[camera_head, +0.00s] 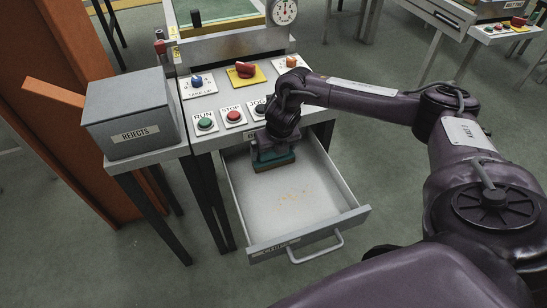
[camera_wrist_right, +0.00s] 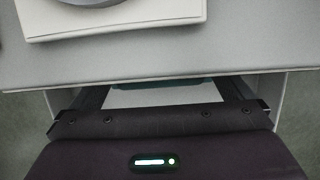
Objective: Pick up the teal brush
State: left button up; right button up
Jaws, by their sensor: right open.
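The teal brush (camera_head: 281,163) is in the open drawer (camera_head: 335,212), toward the drawer's back end, under the control panel. My right gripper (camera_head: 272,150) reaches down into the drawer directly over the brush and hides much of its upper part. The gripper's jaws are open; I cannot tell whether they touch the brush. In the right wrist view, my right gripper (camera_wrist_right: 158,103) shows with its fingers apart. A thin strip of teal (camera_wrist_right: 165,85) shows between them, under the panel edge. My left gripper is not in view.
The control panel (camera_head: 217,102) with several buttons overhangs the drawer's back, close to my right wrist. A grey REJECTS box (camera_head: 130,112) stands to the left. The drawer's front half is free except for tan crumbs (camera_head: 295,197). Its handle (camera_head: 317,250) faces me.

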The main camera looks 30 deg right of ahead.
aim_at(275, 159)
jog(key=c, duration=0.9)
jog(key=shift+r, duration=0.2)
jog(key=shift+s+r, duration=0.15)
jog(key=shift+r, duration=0.05)
notch_tip(275, 159, up, 6)
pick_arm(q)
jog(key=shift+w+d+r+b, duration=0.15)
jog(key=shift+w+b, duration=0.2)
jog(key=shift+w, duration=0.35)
pick_arm(e)
jog(key=shift+s+a+r, duration=0.1)
jog(key=shift+s+a, duration=0.7)
jog(key=shift+s, duration=2.4)
jog(key=shift+s+a+r, duration=0.1)
jog(key=shift+s+a, duration=0.65)
jog(key=shift+s, duration=2.45)
jog(key=shift+s+a, duration=0.8)
jog(key=shift+s, duration=2.4)
